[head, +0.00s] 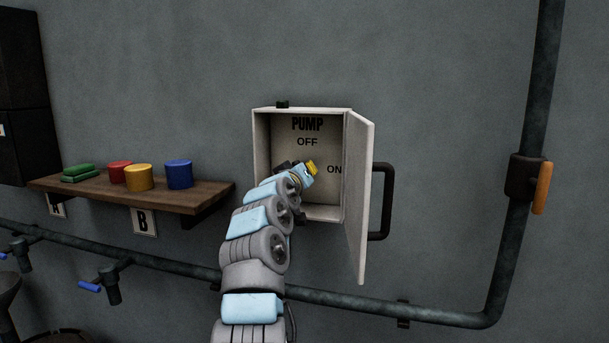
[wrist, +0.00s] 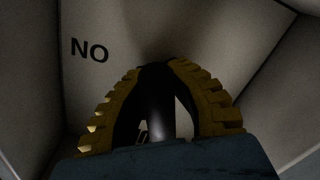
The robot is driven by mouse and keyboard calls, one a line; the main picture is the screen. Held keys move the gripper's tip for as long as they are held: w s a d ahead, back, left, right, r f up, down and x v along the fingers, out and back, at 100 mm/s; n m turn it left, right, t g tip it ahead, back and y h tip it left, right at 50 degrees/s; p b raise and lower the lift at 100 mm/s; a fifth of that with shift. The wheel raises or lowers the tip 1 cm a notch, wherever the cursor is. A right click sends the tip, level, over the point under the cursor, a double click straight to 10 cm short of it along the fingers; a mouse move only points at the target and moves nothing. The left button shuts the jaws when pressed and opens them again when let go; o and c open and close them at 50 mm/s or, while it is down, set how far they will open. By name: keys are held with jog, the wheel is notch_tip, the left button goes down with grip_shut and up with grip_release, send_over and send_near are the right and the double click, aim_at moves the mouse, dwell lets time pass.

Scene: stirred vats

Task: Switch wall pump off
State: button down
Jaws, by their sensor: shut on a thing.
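The pump box (head: 262,150) is an open pale cabinet on the wall, marked PUMP, with OFF near the top of its back panel and ON at the right. My gripper (head: 311,167) reaches inside it, its yellow fingertips just left of ON and below OFF. In the wrist view my gripper (wrist: 160,72) has its yellow fingers closed around a dark rod-like switch lever (wrist: 160,118). The word ON shows upside down there. In the head view my gripper and arm hide the lever, so I cannot tell its exact angle.
The box door (head: 360,190) stands open to the right, with a dark handle (head: 387,200). A wooden shelf (head: 205,199) at left holds red, yellow and blue cylinders and green pieces. A pipe (head: 455,316) runs below, with an orange-handled valve (head: 541,188) at right.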

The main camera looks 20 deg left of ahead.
jog(key=shift+m, duration=2.2)
jog(key=c, duration=1)
grip_release()
